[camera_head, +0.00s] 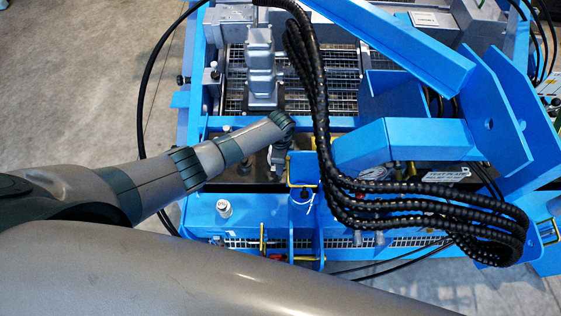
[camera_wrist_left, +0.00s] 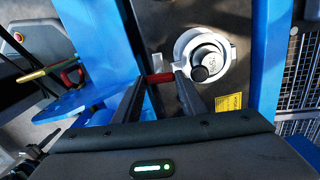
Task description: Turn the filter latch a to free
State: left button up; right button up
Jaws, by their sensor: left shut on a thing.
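The filter latch shows in the left wrist view as a short red lever (camera_wrist_left: 160,78) beside a pale round collar (camera_wrist_left: 184,48). A round cap with a dark knob sits inside the collar. My left gripper (camera_wrist_left: 160,82) has one finger on each side of the red lever and is shut on it. In the head view my left gripper (camera_head: 276,165) points down in the middle of the blue frame. There the latch is hidden or too small to tell. The lever's exact turn angle cannot be told. My right gripper is not in view.
Blue frame beams (camera_head: 420,140) stand right of my left gripper. A thick black hose bundle (camera_head: 318,110) hangs close by on the right. A grey stepped block (camera_head: 261,70) stands behind it. A red and yellow handle (camera_wrist_left: 68,72) is at left in the wrist view.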

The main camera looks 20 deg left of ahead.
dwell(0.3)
pick_arm(q)
jog(key=o, duration=1.1)
jog(key=shift+r, duration=0.1)
jog(key=shift+c, duration=0.2)
